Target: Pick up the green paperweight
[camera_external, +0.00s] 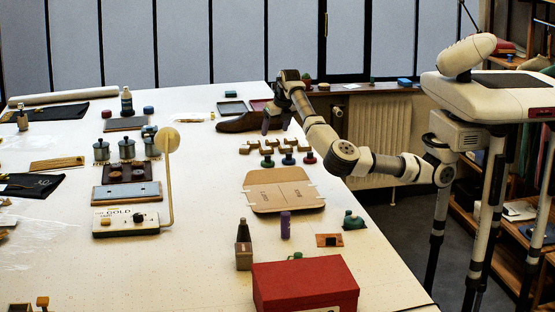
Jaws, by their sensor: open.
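I cannot tell for sure which thing is the green paperweight. A rounded dark green object (352,221) with a knob-like top sits near the table's right edge. A smaller green thing (297,256) shows just behind the red box, partly hidden by it. My gripper (277,124) is at the far end of the table, pointing down beside a brown shoe (240,122), with its fingers apart. I see nothing held between them. It is well beyond both green things.
A red box (304,287) stands at the near edge. A cardboard sheet (283,190), a purple cylinder (285,225) and a dark bottle (243,231) are nearby. Several small knobbed pieces (267,162) stand below my gripper. The white table (195,265) is clear at front centre.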

